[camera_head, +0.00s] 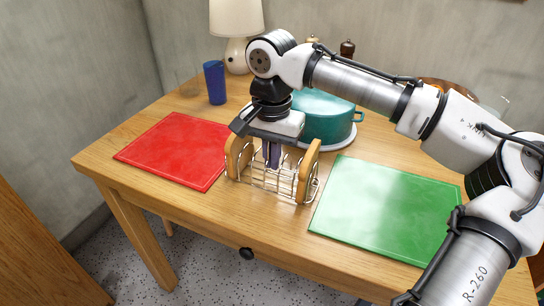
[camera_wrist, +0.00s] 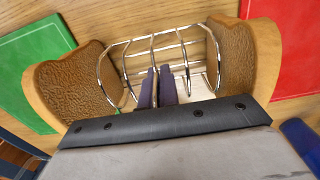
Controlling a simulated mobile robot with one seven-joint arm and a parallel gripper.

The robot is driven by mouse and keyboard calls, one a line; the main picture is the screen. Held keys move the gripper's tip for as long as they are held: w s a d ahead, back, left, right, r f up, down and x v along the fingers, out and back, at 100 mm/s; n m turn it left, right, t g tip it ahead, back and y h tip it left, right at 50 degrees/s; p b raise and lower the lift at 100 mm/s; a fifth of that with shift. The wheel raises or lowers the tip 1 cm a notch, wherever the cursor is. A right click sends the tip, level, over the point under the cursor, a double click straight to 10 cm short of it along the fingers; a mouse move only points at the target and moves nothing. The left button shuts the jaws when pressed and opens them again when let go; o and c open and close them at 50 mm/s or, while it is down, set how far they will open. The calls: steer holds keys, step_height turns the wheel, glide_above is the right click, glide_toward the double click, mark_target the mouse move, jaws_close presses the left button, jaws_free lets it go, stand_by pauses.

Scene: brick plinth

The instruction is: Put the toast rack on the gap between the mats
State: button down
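The toast rack (camera_head: 262,182), wire hoops between two wooden end pieces, is in the gap between the red mat (camera_head: 175,150) on the left and the green mat (camera_head: 385,208) on the right. My gripper (camera_head: 272,158) points down into its middle. In the wrist view, the purple fingers (camera_wrist: 156,88) are close together around a middle wire of the toast rack (camera_wrist: 250,55). The rack looks upright; whether its base touches the table cannot be told. The wrist view shows the green mat (camera_wrist: 35,65) at left and the red mat (camera_wrist: 290,50) at right.
A teal pot (camera_head: 322,120) stands behind the rack, close to my arm. A blue cup (camera_head: 215,83) and a lamp (camera_head: 236,50) stand at the back left. The wooden table (camera_head: 185,208) has bare wood along its front edge.

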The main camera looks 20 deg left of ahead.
steer(key=shift+f, duration=0.1)
steer(key=c, duration=1.6)
jaws_free()
steer(key=shift+c, duration=0.2)
step_height(320, 180, up, 12)
steer(key=shift+r+p, duration=0.2)
steer(key=shift+p, duration=0.8)
steer(key=shift+f, duration=0.1)
